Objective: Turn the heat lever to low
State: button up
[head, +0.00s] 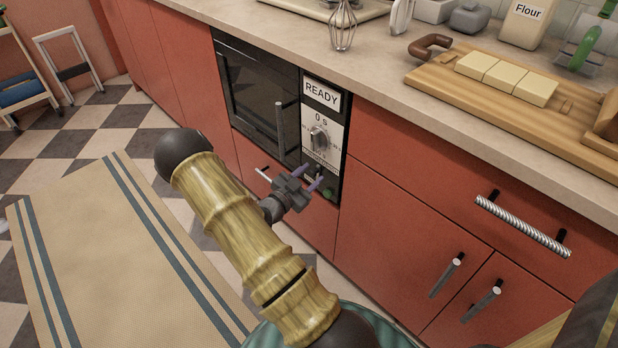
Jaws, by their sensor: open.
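The built-in oven (258,95) has a control panel at its right side. The panel shows a READY display (321,94), a round dial (319,138) under "0 s", and small markings below it. A green button (328,192) shows near the panel's bottom. I cannot clearly make out the heat lever; it may be among the small dark parts low on the panel, partly behind my gripper. My gripper (313,176) is open, its two purple fingers pointing at the lower panel, just below the dial. I cannot tell whether they touch anything.
The oven's vertical handle (280,129) stands out left of the panel. Red drawers with metal handles (523,225) are at right. The counter (380,65) above holds a whisk (342,25) and a wooden board (440,87) with pale blocks. A striped rug (110,250) lies on the floor.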

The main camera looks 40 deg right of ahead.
jog(key=shift+c, duration=0.4)
grip_shut()
jog(key=shift+w+n+p, duration=0.2)
jog(key=shift+n+p, duration=0.2)
dwell(0.3)
jog(key=shift+w+a+f+n+y+p, duration=0.15)
jog(key=shift+w+n+p, duration=0.35)
jog(key=shift+n, duration=0.5)
jog(key=shift+w+d+f+n+y+p, duration=0.15)
jog(key=shift+w+n+p, duration=0.15)
jog(key=shift+n+p, duration=0.55)
jog(key=shift+w+a+f+n+p, duration=0.15)
jog(key=shift+w+n+p, duration=0.3)
jog(key=shift+n, duration=0.7)
jog(key=shift+g, duration=0.4)
jog(key=shift+o, duration=0.4)
grip_release()
